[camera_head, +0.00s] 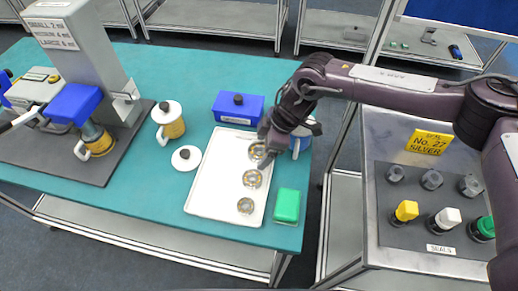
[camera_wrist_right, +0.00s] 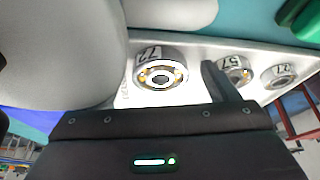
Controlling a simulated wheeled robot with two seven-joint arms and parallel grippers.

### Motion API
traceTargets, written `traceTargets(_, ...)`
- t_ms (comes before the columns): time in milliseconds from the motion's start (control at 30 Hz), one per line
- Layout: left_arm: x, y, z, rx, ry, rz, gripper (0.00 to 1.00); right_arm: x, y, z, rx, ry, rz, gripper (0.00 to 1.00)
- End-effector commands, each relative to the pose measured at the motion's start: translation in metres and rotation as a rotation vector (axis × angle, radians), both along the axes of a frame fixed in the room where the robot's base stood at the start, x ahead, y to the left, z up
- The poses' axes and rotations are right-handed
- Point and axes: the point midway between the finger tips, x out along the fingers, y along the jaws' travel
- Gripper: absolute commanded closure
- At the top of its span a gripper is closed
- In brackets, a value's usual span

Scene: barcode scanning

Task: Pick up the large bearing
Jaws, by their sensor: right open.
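Three silver ring bearings lie in a row on a white tray (camera_head: 205,190). The large bearing (camera_head: 256,151) is at the far end, partly covered by my right gripper (camera_head: 264,146). A middle bearing (camera_head: 252,179) and a small bearing (camera_head: 246,205) lie nearer. In the right wrist view, the large bearing (camera_wrist_right: 160,74) has a number label and sits in front of my open, empty right gripper (camera_wrist_right: 168,88). A dark finger stands to its right, apart from it. The middle bearing (camera_wrist_right: 235,72) and small bearing (camera_wrist_right: 279,76) show farther right. My left gripper is out of view.
A blue box (camera_head: 238,107) stands behind the tray, and a green box (camera_head: 287,205) stands right of it. A seals bench (camera_head: 380,240) stands right.

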Motion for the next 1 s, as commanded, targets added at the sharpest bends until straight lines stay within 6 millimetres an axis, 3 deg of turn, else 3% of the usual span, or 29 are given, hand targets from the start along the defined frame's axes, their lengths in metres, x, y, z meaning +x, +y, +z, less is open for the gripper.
traceTargets(133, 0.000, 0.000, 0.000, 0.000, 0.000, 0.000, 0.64, 0.000, 0.000, 0.000, 0.000, 0.000, 0.000, 0.22)
traceTargets(533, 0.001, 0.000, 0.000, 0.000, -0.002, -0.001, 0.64, 0.000, 0.000, 0.000, 0.001, 0.000, 0.000, 0.74)
traceTargets(833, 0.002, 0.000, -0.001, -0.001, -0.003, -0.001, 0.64, 0.001, 0.001, 0.003, 0.003, -0.002, 0.000, 0.76)
traceTargets(1000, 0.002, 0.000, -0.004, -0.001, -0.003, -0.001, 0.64, 0.001, 0.001, 0.015, 0.004, -0.002, 0.000, 0.76)
